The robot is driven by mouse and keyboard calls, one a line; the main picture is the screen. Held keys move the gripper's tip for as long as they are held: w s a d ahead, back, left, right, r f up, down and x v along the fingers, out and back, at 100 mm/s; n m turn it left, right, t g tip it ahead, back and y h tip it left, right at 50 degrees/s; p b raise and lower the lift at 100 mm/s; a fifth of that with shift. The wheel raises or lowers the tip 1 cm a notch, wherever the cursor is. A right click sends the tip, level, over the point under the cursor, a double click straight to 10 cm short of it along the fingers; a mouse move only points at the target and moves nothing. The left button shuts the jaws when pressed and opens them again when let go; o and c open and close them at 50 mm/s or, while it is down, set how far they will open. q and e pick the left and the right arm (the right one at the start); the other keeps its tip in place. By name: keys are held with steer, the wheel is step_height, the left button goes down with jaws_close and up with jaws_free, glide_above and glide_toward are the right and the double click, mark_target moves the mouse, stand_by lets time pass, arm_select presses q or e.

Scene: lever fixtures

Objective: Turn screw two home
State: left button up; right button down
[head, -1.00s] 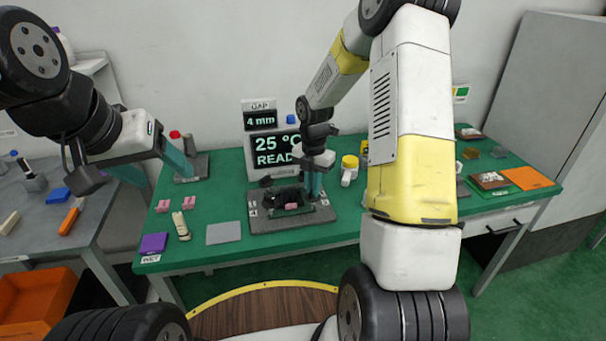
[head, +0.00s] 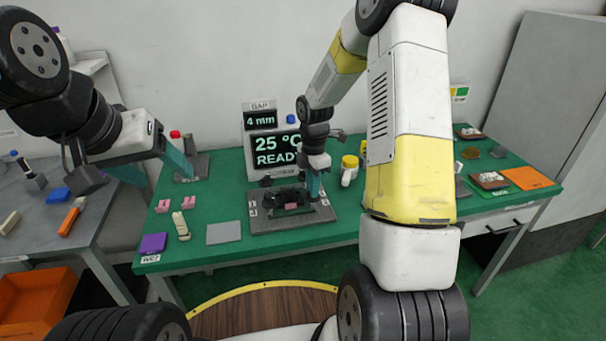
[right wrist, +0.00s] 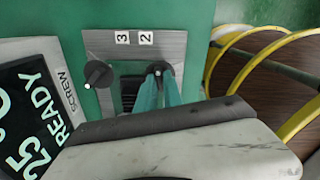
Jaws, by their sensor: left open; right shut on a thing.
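The grey screw fixture (head: 325,214) stands on the green table; its plate also shows in the right wrist view (right wrist: 110,45), with labels 3 and 2. My right gripper (head: 313,188) is over the fixture's right side. In the right wrist view its teal fingers (right wrist: 158,85) are shut on the dark knob of screw two (right wrist: 160,68), by label 2, mostly hidden between them. Another black knob (right wrist: 98,73) stands free at the label 3 side. My left gripper (head: 155,165) is open and empty, raised over the table's left end.
The display (head: 275,150) behind the fixture reads 25 °C READY, with a 4 mm gap sign (head: 260,119) above. A grey pad (head: 223,233), pink pieces (head: 165,205) and a purple pad (head: 153,243) lie left. A yellow-lidded jar (head: 349,165) stands to the right.

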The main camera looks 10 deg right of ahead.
steer(key=m, duration=0.4)
steer(key=shift+m, duration=0.4)
steer(key=m, duration=0.3)
steer(key=shift+m, duration=0.3)
steer(key=m, duration=0.7)
steer(key=shift+w, duration=0.1)
steer(key=m, duration=0.7)
steer(key=shift+r+m, duration=0.1)
steer(key=shift+m, duration=0.2)
steer(key=m, duration=0.3)
steer(key=shift+m, duration=2.1)
